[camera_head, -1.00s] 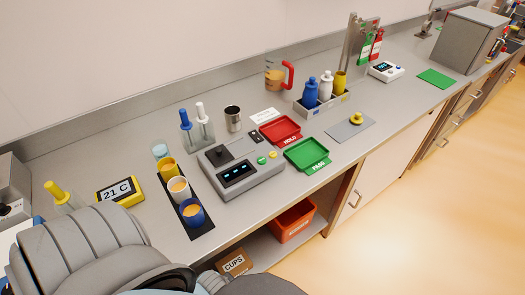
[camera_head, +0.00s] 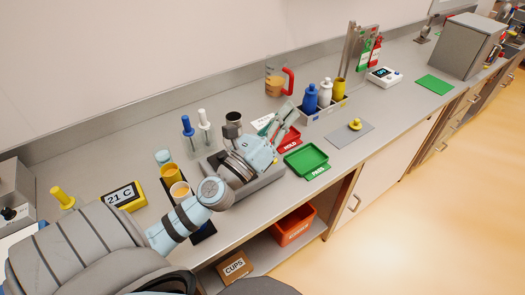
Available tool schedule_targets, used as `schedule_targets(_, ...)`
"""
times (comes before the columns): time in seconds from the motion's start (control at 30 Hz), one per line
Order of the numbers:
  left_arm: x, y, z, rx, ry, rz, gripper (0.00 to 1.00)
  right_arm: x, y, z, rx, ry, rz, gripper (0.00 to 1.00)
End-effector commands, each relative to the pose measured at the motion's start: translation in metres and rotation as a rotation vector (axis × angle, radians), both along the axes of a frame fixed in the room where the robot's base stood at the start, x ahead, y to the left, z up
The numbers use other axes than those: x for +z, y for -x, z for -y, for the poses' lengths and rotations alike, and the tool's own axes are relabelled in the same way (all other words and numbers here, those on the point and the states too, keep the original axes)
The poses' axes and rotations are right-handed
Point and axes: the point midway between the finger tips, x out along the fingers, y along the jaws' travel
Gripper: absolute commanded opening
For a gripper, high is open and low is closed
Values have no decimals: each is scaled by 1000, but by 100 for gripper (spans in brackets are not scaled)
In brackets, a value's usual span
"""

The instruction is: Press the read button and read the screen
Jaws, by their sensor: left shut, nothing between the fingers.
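The grey tester (camera_head: 262,186) stands on the bench and is mostly covered by my left arm. Its screen and its buttons are hidden behind the arm in this view. My left gripper (camera_head: 286,118) is shut and empty. It shows above and to the right of the tester, in front of the red HOLD tray, with its fingers pointing up and right. I cannot tell whether it touches anything. My right gripper is not in view.
The red HOLD tray (camera_head: 292,144) is partly hidden by the gripper. The green PASS tray (camera_head: 306,160) lies right of the tester. Cups (camera_head: 180,190) stand left, partly behind my arm. Bottles (camera_head: 310,98) stand in a caddy behind. A 21 C display (camera_head: 122,195) is at left.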

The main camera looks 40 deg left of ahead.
Motion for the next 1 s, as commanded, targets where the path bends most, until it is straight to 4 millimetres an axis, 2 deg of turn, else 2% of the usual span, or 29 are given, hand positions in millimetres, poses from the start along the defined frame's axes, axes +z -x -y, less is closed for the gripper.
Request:
schedule_targets(0.03, 9, -8, 28, -50, -382, 70, 0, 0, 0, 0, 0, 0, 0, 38)
schedule_targets(0.07, 4, -13, 47, -83, -693, 118, 0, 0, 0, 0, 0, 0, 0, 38)
schedule_targets(0.1, -18, -21, 61, -129, -1138, 168, 0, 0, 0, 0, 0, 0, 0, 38)
schedule_targets(0.13, -39, -26, 60, -160, -1426, 189, 0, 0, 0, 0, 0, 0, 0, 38)
schedule_targets(0.17, -58, -31, 52, -194, -1659, 196, 0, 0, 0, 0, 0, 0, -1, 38)
schedule_targets(0.2, -80, -35, 36, -239, -1915, 191, 0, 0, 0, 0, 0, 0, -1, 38)
schedule_targets(0.3, -114, -41, -17, -355, -2364, 138, 0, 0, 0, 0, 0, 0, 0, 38)
schedule_targets(0.33, -119, -41, -31, -390, -2459, 118, 0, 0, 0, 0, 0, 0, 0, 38)
schedule_targets(0.4, -127, -41, -62, -463, -2627, 69, 0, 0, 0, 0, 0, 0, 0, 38)
schedule_targets(0.53, -132, -37, -95, -554, -2785, 6, 0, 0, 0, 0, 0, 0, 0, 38)
schedule_targets(0.63, -133, -36, -102, -578, -2819, -9, 0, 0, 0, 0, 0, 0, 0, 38)
schedule_targets(1.0, -137, -35, -101, -578, -2814, -8, 0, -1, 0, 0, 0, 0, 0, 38)
